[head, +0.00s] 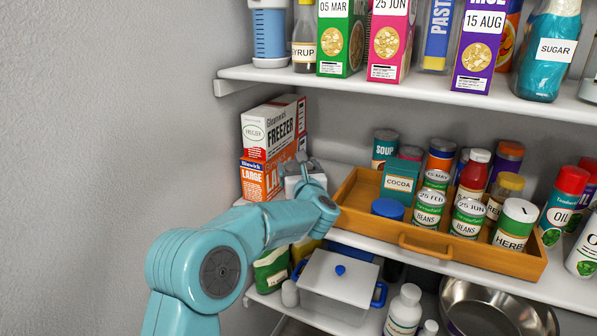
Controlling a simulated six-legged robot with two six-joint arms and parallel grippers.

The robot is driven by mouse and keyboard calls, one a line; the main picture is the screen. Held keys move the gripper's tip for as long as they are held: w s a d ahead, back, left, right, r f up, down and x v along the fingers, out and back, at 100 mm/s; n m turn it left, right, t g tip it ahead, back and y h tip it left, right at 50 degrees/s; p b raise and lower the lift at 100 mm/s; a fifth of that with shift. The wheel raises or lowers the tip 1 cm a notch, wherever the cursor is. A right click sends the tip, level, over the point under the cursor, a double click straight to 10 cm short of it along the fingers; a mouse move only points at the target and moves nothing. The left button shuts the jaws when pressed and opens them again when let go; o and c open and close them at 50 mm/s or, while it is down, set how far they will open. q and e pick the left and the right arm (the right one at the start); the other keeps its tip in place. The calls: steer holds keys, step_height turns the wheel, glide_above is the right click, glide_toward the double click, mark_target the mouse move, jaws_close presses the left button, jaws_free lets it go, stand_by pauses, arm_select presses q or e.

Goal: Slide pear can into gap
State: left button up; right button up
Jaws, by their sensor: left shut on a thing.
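My left gripper (306,168) is over the middle shelf, beside the orange and white boxes and left of the wooden tray (425,240). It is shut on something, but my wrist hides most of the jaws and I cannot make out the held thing. No label reading pear shows on any can. The tray holds several cans and jars, among them a blue-lidded one (387,209), two BEANS cans and a COCOA box (400,181). Bare tray floor (362,192) shows at its left end. My right gripper is not in view.
Freezer boxes (268,130) stand on orange LARGE boxes (262,180) against the left wall. The upper shelf (400,92) overhangs the tray. A red-capped OIL bottle (563,200) stands right of the tray. A white lidded pot (340,278) sits on the shelf below.

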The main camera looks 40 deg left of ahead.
arm_select(q)
steer(key=o, duration=1.3)
steer(key=shift+o, duration=0.2)
steer(key=shift+w, duration=0.1)
steer(key=b+v, duration=0.3)
steer(key=v, duration=1.3)
steer(key=shift+s+d, duration=0.1)
steer(key=shift+s, duration=0.1)
